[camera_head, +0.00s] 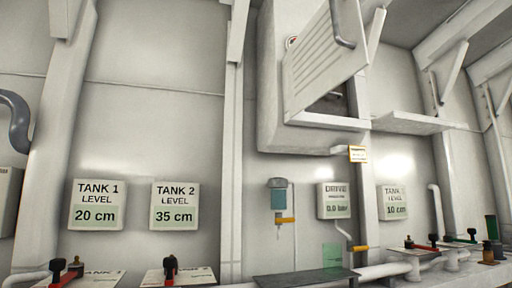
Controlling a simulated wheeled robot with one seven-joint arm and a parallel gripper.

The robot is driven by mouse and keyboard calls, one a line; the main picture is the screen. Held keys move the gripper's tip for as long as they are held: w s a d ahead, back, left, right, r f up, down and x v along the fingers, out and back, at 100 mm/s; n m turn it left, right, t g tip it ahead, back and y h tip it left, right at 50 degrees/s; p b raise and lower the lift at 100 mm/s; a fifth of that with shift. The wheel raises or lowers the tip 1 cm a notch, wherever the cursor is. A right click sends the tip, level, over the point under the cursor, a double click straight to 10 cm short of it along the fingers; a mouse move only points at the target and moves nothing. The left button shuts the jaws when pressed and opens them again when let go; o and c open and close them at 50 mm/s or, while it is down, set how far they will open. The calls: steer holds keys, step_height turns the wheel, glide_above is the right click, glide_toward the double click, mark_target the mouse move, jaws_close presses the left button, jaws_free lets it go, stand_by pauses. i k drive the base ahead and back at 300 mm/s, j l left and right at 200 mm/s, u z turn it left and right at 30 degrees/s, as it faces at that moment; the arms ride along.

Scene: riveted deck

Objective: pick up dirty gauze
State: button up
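I see no gauze that I can make out in the head view. My gripper is not in the head view either. A dark flat ledge (300,277) runs along the bottom edge, with a translucent green panel (332,257) standing at its right part. Nothing that looks like gauze shows on the visible part of the ledge.
Signs for Tank 1 (96,205), Tank 2 (175,206) and Drive (334,201) hang on the wall. An open cabinet door (322,62) juts out above. Red-handled valves (170,270) and pipes line the bottom. Small containers (491,228) stand at far right.

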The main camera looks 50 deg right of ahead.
mark_target(337, 101)
steer(key=k+l+u, duration=0.2)
steer(key=u, duration=0.2)
steer(key=k+l+u, duration=0.5)
steer(key=u, duration=0.25)
steer(key=k+l+u, duration=0.15)
steer(key=u, duration=0.2)
steer(key=k+j, duration=0.05)
steer(key=k, duration=0.05)
